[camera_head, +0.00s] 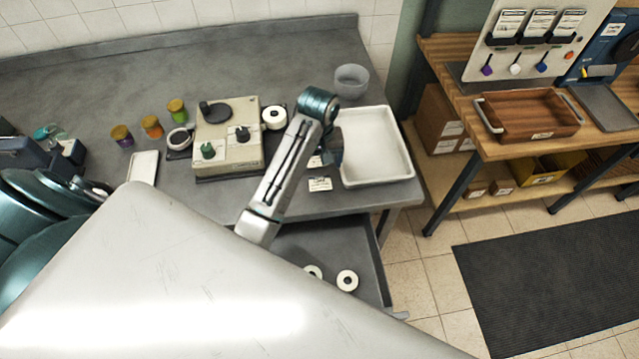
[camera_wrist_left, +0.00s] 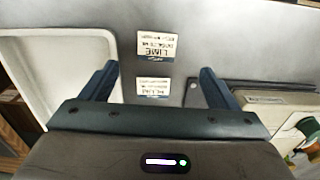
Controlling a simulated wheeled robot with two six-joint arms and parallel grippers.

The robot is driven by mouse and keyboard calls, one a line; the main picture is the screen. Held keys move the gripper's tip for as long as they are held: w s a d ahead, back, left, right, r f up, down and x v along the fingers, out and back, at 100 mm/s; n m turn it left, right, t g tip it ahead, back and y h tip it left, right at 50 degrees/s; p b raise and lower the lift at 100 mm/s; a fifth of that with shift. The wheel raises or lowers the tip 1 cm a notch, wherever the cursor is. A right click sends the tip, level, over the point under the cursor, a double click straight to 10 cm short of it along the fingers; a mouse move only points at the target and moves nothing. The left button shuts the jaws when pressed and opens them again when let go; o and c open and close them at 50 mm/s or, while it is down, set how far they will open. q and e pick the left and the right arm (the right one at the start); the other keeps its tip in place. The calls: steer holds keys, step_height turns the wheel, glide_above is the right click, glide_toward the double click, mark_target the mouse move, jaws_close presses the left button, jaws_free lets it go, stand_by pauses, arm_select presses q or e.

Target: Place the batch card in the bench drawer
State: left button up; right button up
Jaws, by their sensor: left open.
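Two small white printed cards lie on the grey bench top, the front card (camera_head: 319,184) and the rear card (camera_head: 316,161). In the left wrist view the front card (camera_wrist_left: 158,46) reads LIME; the text on the rear card (camera_wrist_left: 153,87) is too small to read surely. I cannot tell which is the batch card. My left gripper (camera_head: 331,150) is open and empty over the bench beside the white tray; its fingers (camera_wrist_left: 158,70) straddle the cards' area from above. The bench drawer (camera_head: 345,243) is open below the front edge, partly hidden by my arm. My right gripper is out of view.
White rolls (camera_head: 347,280) lie in the drawer. The white tray (camera_head: 407,165) is right of the cards; a beige device (camera_head: 238,161) with knobs is left. A grey bowl (camera_head: 352,80) and small coloured jars (camera_head: 152,127) stand farther off. A wooden shelf bench is at right.

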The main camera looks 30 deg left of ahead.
mark_target(320, 183)
arm_select(q)
step_height(320, 183, down, 4)
steer(key=shift+w+r+b, duration=0.1)
steer(key=shift+b, duration=0.2)
steer(key=shift+d+f, duration=0.15)
steer(key=shift+f, duration=0.15)
steer(key=f+p, duration=0.2)
steer(key=f, duration=0.2)
steer(key=shift+w+p, duration=0.2)
steer(key=shift+p, duration=0.15)
steer(key=shift+f, duration=0.55)
steer(key=shift+w, duration=0.1)
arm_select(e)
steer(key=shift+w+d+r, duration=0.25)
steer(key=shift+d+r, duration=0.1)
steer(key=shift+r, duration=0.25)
arm_select(q)
steer(key=c, duration=1.1)
steer(key=shift+c, duration=0.2)
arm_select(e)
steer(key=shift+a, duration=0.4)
arm_select(q)
steer(key=shift+r, duration=0.1)
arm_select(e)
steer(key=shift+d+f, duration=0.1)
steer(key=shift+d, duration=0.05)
